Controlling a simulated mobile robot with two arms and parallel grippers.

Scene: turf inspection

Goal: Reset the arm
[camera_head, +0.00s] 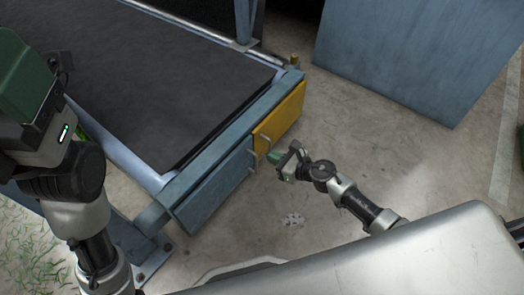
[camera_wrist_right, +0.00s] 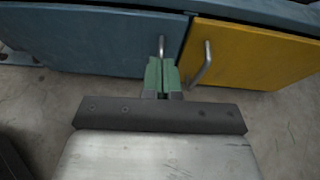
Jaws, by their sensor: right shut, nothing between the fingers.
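My right arm reaches in from the lower right in the head view. Its gripper (camera_head: 274,158) is in front of the blue and yellow cabinet doors. In the right wrist view the green fingers (camera_wrist_right: 161,76) are shut together with nothing between them. My left arm stands at the left of the head view. Its green end part (camera_head: 24,75) is cut by the frame edge, and its jaws cannot be made out.
A bench with a dark top (camera_head: 150,75) and blue frame holds the doors. The yellow door handle (camera_wrist_right: 203,62) and blue door handle (camera_wrist_right: 161,46) stick out near my right fingers. A blue panel (camera_head: 410,55) stands at upper right. Concrete floor (camera_head: 440,165) is open at right.

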